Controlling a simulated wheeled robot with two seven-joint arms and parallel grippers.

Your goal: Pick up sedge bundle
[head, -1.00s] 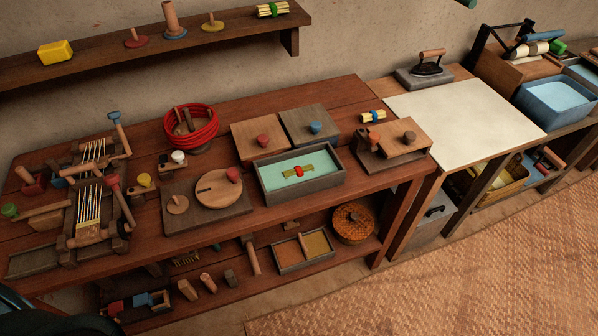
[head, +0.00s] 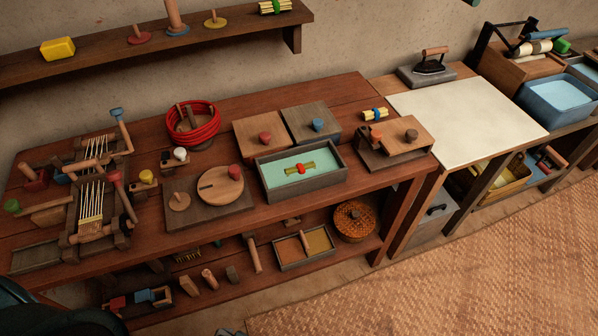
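Several small tied bundles are in the head view, and I cannot tell which one the task means. A yellow-green bundle with a red band (head: 308,168) lies in the grey tray with a pale green floor (head: 265,188) on the table. A pale yellow bundle with a blue band (head: 383,114) lies at the back right of the table. Another pale bundle with a green band (head: 283,6) lies on the wall shelf (head: 120,52). Neither of my grippers shows clearly enough to be made out.
The wooden table (head: 360,92) also holds a small loom (head: 92,200), red coiled cord (head: 192,128), lidded boxes (head: 258,122) and a round board (head: 218,190). A white-topped table (head: 470,118) is at right, largely clear. Woven matting (head: 450,270) covers the floor in front.

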